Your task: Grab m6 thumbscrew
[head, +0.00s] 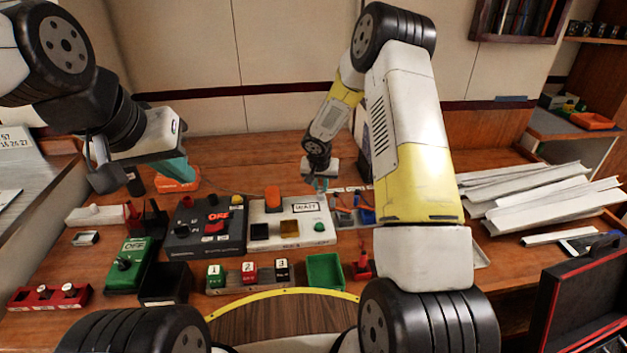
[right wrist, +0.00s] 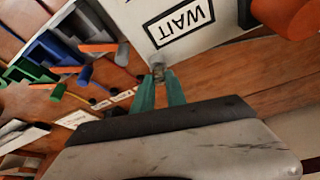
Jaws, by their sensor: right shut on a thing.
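My right gripper (head: 321,184) reaches down behind the box with the WAIT label. In the right wrist view its teal fingertips (right wrist: 158,76) are closed on a small grey metal piece (right wrist: 157,68), which looks like the m6 thumbscrew. It is at the edge of the WAIT box (right wrist: 185,25), and I cannot tell whether it touches the box or the table. The fingertips partly hide it. My left gripper (head: 178,170) is at the back left, above an orange base; its finger gap cannot be made out.
A blue tray (head: 352,215) with orange-handled tools lies right of the WAIT box. A grey box with a red OFF switch (head: 215,228) stands on its left. A green bin (head: 324,270) and numbered blocks (head: 248,272) are in front. White strips (head: 540,195) pile up at right.

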